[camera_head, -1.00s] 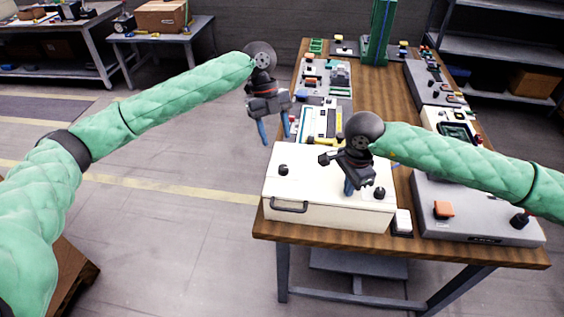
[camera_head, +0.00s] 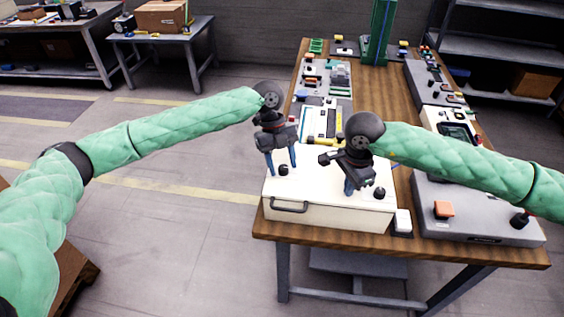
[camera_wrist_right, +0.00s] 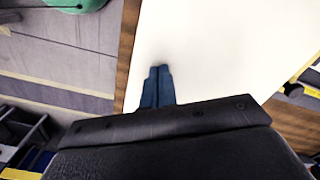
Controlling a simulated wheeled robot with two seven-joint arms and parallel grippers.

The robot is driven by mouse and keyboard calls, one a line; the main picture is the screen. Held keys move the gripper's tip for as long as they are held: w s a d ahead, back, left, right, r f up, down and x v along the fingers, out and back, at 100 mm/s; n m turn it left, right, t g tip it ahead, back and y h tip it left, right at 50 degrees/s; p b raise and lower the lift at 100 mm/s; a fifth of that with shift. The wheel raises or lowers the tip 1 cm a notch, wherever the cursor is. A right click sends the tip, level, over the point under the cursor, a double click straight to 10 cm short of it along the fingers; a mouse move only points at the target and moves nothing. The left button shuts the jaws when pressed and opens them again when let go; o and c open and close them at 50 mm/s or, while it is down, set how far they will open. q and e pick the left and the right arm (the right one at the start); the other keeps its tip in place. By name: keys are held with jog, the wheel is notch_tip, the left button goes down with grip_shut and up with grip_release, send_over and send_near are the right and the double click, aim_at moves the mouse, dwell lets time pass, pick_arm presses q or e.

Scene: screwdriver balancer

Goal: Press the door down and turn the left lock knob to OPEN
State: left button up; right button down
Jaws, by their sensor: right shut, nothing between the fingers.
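The white box (camera_head: 330,216) stands at the near end of the wooden table, its lid (camera_head: 318,190) on top looking flat. A black handle (camera_head: 289,206) is on its front. The left lock knob (camera_head: 283,170) is a small black knob near the lid's left edge; a second black knob (camera_head: 379,193) is at the right. My left gripper (camera_head: 282,170) is open, its blue fingers pointing down around or just above the left knob; I cannot tell contact. My right gripper (camera_head: 349,190) is shut and empty, fingertips at the lid, also seen in the wrist view (camera_wrist_right: 158,75).
A grey panel box (camera_head: 470,215) with an orange button (camera_head: 444,209) stands to the right. A small white switch (camera_head: 402,222) sits beside the white box. Several devices line the wooden table (camera_head: 385,80) farther back.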

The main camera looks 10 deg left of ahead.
pick_arm(q)
jog(key=c, duration=0.9)
jog(key=shift+c, duration=0.2)
jog(key=shift+n, duration=0.3)
jog(key=n+t+h, duration=0.1)
jog(key=n, duration=0.2)
jog(key=shift+s+n, duration=0.15)
jog(key=shift+n, duration=0.15)
jog(key=n+t, duration=0.2)
jog(key=n, duration=0.2)
jog(key=shift+s, duration=0.15)
jog(key=n+t, duration=0.1)
jog(key=n, duration=0.2)
jog(key=n+t, duration=0.1)
jog(key=n, duration=0.1)
jog(key=shift+s+n, duration=0.15)
jog(key=shift+n, duration=0.25)
jog(key=shift+n+t+y, duration=0.3)
jog(key=shift+n+t, duration=0.4)
jog(key=shift+n, duration=1.2)
